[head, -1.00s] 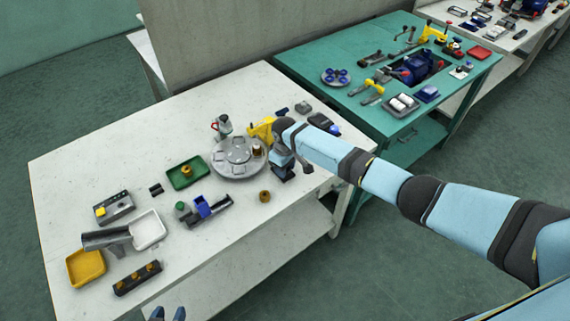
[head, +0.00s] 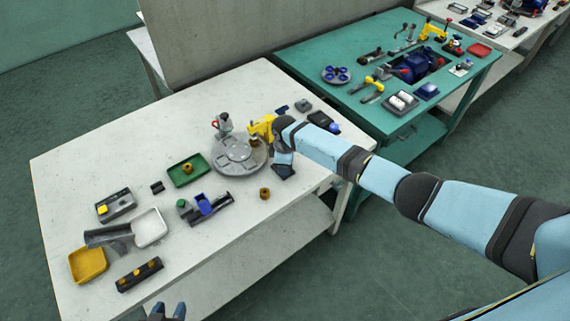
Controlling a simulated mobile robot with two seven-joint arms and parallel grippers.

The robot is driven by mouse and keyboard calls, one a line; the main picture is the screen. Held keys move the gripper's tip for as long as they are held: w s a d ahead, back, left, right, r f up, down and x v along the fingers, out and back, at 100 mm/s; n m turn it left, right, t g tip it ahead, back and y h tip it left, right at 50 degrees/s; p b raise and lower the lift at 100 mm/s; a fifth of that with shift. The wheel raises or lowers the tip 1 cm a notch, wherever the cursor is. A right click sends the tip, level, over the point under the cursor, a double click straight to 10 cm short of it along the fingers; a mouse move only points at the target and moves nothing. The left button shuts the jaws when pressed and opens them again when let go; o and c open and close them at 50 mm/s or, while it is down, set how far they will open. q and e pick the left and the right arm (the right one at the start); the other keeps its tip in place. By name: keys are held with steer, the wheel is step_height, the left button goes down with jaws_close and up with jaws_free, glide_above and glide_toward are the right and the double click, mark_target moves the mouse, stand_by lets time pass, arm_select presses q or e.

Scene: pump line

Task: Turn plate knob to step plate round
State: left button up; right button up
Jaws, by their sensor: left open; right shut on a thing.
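The round grey plate (head: 237,157), with pale pieces and recesses on its top, lies on the white table below the yellow machine part (head: 262,127). My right arm reaches in from the right. Its gripper (head: 284,170) points down just right of the plate's edge. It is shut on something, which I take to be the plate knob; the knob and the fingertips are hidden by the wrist. My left gripper (head: 166,312) is open and empty at the bottom edge, in front of the white table, and only partly in view.
A green tray (head: 187,170) with a brass part, a blue-and-grey fixture (head: 207,206) and a loose brass ring (head: 265,193) surround the plate. A white tray (head: 150,227) and yellow tray (head: 88,265) are at left. The table's far left is clear.

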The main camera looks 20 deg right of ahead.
stand_by(0.3)
steer(key=o, duration=0.9)
steer(key=shift+r, duration=0.1)
step_height(320, 180, up, 14)
steer(key=shift+f, duration=0.15)
